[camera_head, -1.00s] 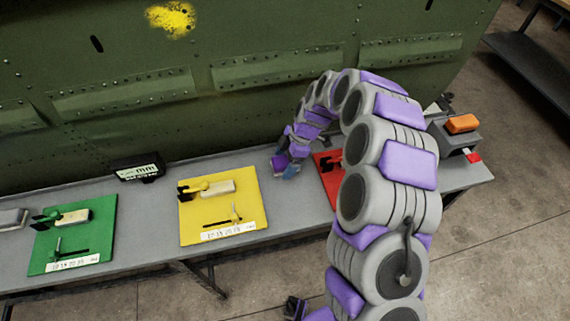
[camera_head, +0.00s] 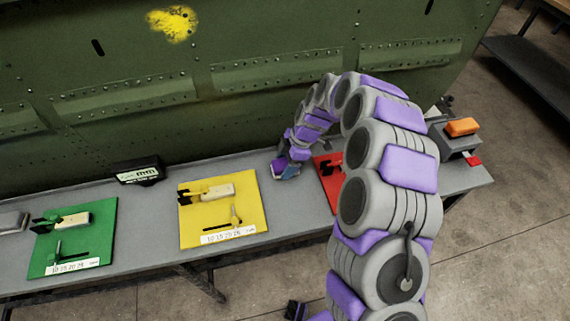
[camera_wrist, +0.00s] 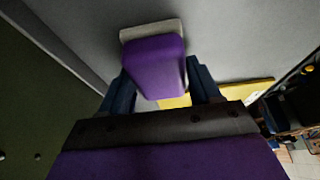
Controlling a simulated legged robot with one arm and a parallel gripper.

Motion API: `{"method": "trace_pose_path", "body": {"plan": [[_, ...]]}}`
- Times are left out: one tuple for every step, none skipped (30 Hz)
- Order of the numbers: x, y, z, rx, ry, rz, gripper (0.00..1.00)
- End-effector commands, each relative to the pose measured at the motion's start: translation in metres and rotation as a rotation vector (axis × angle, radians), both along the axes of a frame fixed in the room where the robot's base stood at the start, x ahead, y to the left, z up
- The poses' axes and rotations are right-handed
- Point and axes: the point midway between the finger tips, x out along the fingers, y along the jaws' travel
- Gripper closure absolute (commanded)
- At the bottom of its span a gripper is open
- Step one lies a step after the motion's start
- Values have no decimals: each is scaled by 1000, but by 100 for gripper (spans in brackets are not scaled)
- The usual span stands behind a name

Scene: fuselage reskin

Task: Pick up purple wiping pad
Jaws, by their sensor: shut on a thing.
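The purple wiping pad (camera_wrist: 155,66) has a pale backing along its far edge. It sits between the two dark blue fingers of my gripper (camera_wrist: 158,80) in the wrist view. My gripper is shut on the pad's sides. In the head view my gripper (camera_head: 286,171) is low over the grey bench (camera_head: 160,208), between the yellow board and the red board. The pad cannot be clearly told from my purple arm parts there. Whether the pad touches the bench is not clear.
The green fuselage panel (camera_head: 230,110) rises right behind the bench. A yellow board (camera_head: 222,210) and a green board (camera_head: 75,235) lie to the left. A red board (camera_head: 328,178) is partly behind my arm. A black display box (camera_head: 137,171) stands near the panel.

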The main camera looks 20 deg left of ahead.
Motion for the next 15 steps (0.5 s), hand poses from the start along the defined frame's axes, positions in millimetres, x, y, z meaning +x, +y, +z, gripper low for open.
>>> {"method": "trace_pose_path", "body": {"plan": [[0,0,2,0,-1,0,68],[0,0,4,0,-1,0,68],[0,0,7,1,-1,1,68],[0,0,9,1,-1,1,68],[0,0,12,1,-2,0,68],[0,0,16,1,-2,0,68],[1,0,20,1,-2,0,68],[0,0,23,1,-2,0,68],[0,0,28,1,-2,0,68],[0,0,32,1,-2,0,68],[0,0,36,1,-2,0,68],[-1,-1,39,1,0,0,68],[-4,-3,37,2,1,-1,68],[-7,-4,37,1,2,-1,68],[-10,-7,37,1,1,-1,68]]}}
